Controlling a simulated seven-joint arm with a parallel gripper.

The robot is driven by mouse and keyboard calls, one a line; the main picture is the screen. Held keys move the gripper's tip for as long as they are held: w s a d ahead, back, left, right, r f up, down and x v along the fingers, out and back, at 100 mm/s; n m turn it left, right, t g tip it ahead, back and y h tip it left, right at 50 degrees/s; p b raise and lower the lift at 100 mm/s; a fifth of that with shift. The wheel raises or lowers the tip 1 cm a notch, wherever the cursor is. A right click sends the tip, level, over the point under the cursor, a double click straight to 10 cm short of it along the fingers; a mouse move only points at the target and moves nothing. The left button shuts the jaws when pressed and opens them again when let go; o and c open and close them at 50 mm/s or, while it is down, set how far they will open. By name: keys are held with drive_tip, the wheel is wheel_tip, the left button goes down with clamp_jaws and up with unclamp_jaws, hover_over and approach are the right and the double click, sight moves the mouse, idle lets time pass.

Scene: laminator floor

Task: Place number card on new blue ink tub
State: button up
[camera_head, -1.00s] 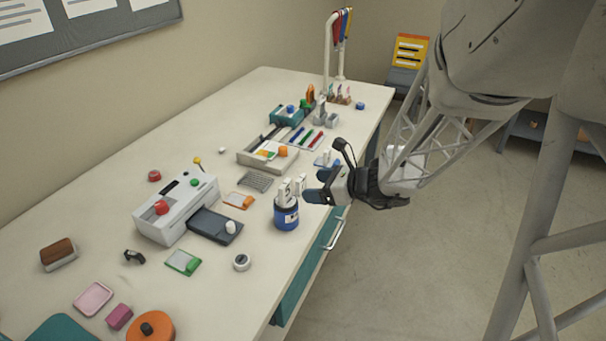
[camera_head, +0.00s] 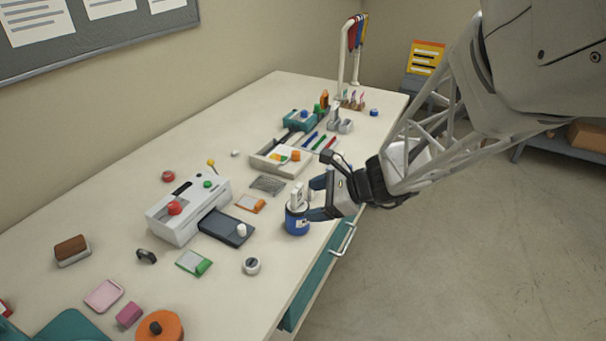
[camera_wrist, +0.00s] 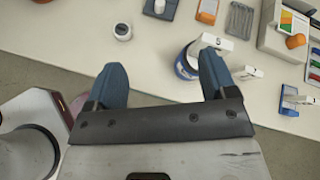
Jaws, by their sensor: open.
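A dark blue ink tub (camera_head: 297,224) with a white label stands near the table's front edge; it also shows in the wrist view (camera_wrist: 184,66). A white upright piece with dark marks (camera_head: 300,194) shows at the tub's top; I cannot tell whether it is the number card. In the wrist view, one white piece (camera_wrist: 217,42) is at the tub's rim and another (camera_wrist: 247,73) lies apart from it. My gripper (camera_head: 317,198) is open, right beside the tub. In the wrist view, the right finger of my gripper (camera_wrist: 162,62) overlaps the tub; contact is unclear.
A white laminator (camera_head: 180,215) with a dark tray (camera_head: 225,228) stands left of the tub. An orange-ended card (camera_head: 250,203), a green-ended card (camera_head: 194,262) and a small round white pot (camera_head: 251,266) lie nearby. An organiser tray (camera_head: 268,163) is behind. Clear tabletop lies in front.

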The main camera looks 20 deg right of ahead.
drive_tip(key=s+r+n+g+h, duration=0.1)
drive_tip(key=s+r+n+h, duration=0.2)
drive_tip(key=s+n, duration=0.3)
drive_tip(key=s+a+r+n+g+h, duration=0.1)
drive_tip(key=s+r+n+h, duration=0.2)
drive_tip(key=s+n, duration=0.2)
drive_tip(key=s+r+n+g+h, duration=0.1)
drive_tip(key=s+r+n+h, duration=0.2)
drive_tip(key=s+n, duration=0.3)
drive_tip(key=n+h, duration=0.1)
drive_tip(key=n, duration=0.3)
drive_tip(key=shift+s+a+r+g, duration=0.25)
drive_tip(key=shift+s+a+g, duration=0.05)
drive_tip(key=shift+s+a, duration=0.1)
